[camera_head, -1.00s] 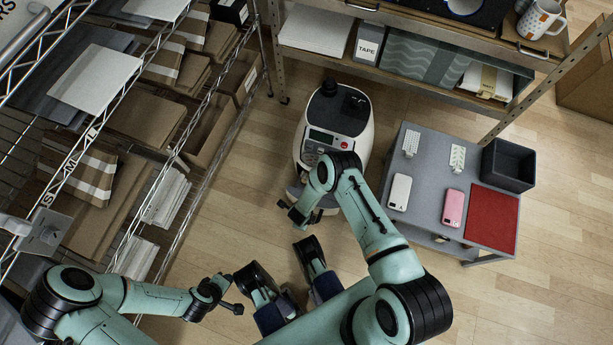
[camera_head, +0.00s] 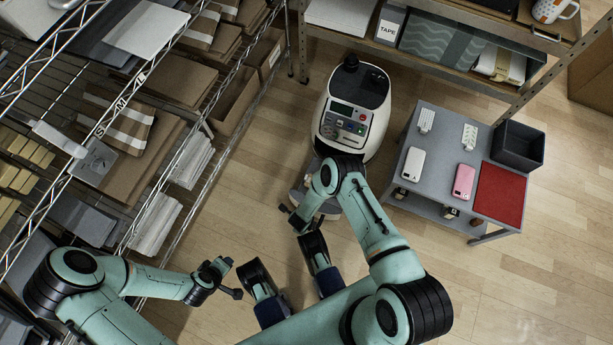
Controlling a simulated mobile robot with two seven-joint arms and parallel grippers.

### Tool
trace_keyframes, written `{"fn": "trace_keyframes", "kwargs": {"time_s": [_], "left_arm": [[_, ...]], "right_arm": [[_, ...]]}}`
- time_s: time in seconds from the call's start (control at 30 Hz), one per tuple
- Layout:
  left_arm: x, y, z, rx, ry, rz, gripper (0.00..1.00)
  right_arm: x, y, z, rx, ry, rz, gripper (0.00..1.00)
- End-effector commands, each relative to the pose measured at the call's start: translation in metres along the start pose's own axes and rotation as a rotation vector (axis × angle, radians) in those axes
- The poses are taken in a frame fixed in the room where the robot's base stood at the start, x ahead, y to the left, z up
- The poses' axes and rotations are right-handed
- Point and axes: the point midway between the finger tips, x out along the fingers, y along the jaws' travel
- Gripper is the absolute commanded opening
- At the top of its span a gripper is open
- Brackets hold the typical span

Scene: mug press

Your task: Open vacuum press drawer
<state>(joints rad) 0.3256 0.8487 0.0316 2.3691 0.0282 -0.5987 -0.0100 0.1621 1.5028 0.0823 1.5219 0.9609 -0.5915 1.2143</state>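The vacuum press (camera_head: 352,112) is a white, rounded machine with a dark top, standing on the floor at the upper middle. Its front panel (camera_head: 345,125) has a small screen, coloured buttons and a red knob. The lower front, where a drawer would sit, is largely hidden by my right arm. My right gripper (camera_head: 296,216) is low in front of the press, a little left of its base; its fingers are too small and dark to read. My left gripper (camera_head: 231,279) is farther left and nearer, over open floor, its fingers apart and empty.
A grey table (camera_head: 432,160) to the right of the press holds phones, a red mat (camera_head: 500,192) and a dark bin (camera_head: 518,146). A wire shelf (camera_head: 215,140) with boxes stands left. A shelving unit (camera_head: 440,62) stands behind. Floor between is clear.

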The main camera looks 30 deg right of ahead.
Motion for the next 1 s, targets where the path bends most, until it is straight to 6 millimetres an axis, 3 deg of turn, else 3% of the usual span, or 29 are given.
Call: {"fn": "trace_keyframes", "kwargs": {"time_s": [0.47,0.5,0.57,0.87,1.0], "left_arm": [[-0.001,0.001,-0.001,0.001,0.004,0.002,0.43],[-0.001,0.001,-0.001,0.001,0.004,0.002,0.43],[-0.001,0.001,-0.001,0.001,0.004,0.002,0.43],[-0.001,0.001,-0.001,0.001,0.003,0.002,0.43],[-0.008,0.004,0.003,0.003,-0.009,0.005,0.43]], "right_arm": [[-0.001,0.002,0.000,0.000,0.000,0.000,0.00],[-0.001,0.002,0.000,0.000,0.000,0.000,0.23],[0.000,0.002,0.000,0.000,0.000,0.000,0.42],[-0.001,0.001,0.000,0.000,0.000,-0.001,0.42],[-0.014,0.000,0.001,0.001,-0.001,-0.002,0.42]]}}
